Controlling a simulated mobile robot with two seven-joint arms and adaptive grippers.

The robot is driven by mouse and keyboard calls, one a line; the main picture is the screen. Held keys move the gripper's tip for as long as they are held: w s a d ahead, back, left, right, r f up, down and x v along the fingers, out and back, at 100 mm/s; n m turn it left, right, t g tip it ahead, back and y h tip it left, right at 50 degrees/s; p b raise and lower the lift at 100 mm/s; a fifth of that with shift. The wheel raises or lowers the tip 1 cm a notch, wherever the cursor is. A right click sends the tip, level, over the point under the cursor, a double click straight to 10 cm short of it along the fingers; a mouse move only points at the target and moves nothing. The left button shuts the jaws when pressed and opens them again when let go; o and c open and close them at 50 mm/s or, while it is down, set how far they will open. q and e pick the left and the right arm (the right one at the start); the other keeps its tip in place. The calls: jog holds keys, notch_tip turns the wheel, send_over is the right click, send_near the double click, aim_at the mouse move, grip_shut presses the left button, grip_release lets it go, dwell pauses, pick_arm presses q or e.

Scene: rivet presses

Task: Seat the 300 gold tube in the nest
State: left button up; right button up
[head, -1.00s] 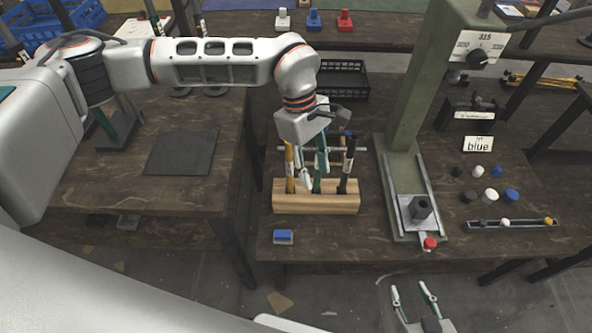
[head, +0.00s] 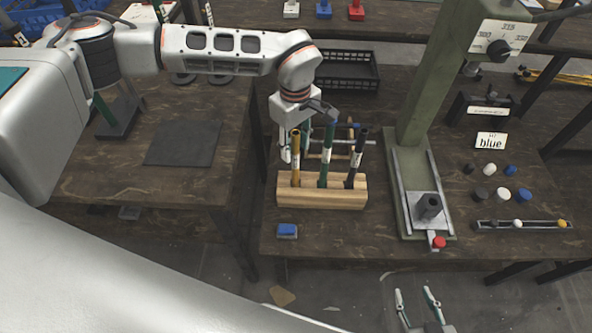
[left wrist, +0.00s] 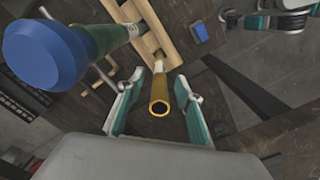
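The gold tube (head: 296,160) stands upright in the left hole of the wooden rack (head: 322,199). Its open end shows in the left wrist view (left wrist: 160,107). My left gripper (head: 291,151) is open at the gold tube. In the left wrist view its fingers (left wrist: 164,76) lie on either side of the tube, with visible gaps. The nest (head: 428,208) is a dark upright holder on the press's base plate. My right gripper (head: 418,302) is open and empty, low in front of the bench.
A green tube (head: 326,160) and a dark tube (head: 356,160) stand beside the gold one. The green press column (head: 425,90) rises to the right. A blue block (head: 287,230) lies in front of the rack. A black crate (head: 346,75) is behind.

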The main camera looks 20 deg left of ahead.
pick_arm(q)
jog(key=shift+f, duration=0.4)
grip_shut()
jog(key=shift+r, duration=0.2)
